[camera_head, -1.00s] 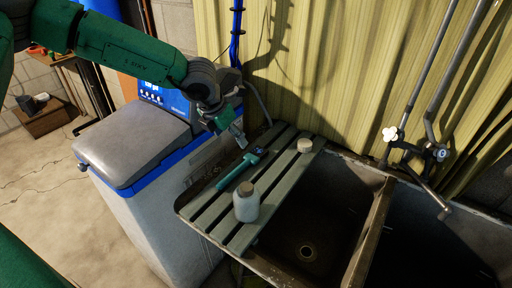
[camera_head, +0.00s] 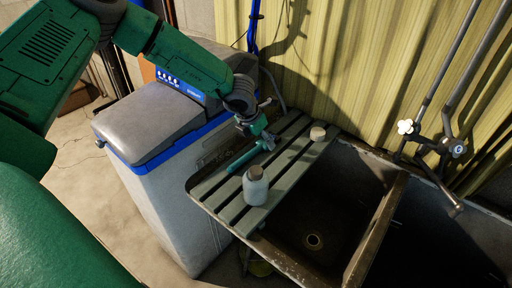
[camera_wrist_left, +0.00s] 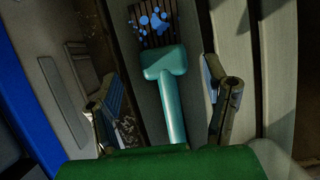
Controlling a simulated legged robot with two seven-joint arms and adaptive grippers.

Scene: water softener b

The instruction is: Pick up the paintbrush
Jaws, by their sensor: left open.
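The paintbrush (camera_head: 241,160) lies on the slatted board, its teal handle pointing to the lower left in the head view. In the left wrist view the teal handle (camera_wrist_left: 167,64) runs between my fingers, and the dark bristles with blue paint spots (camera_wrist_left: 152,24) are at the top. My left gripper (camera_head: 266,140) is open over the brush's far end and hides the bristles in the head view. In the left wrist view one finger of the gripper (camera_wrist_left: 167,92) is on each side of the brush, with gaps. My right gripper is not in view.
A pale jar (camera_head: 256,188) stands on the slatted board (camera_head: 228,208) close to the handle, and a small round pale object (camera_head: 317,134) sits farther back. The sink (camera_head: 318,205) is to the right. The water softener (camera_head: 165,170) is to the left, the ribbed wall (camera_head: 360,70) behind.

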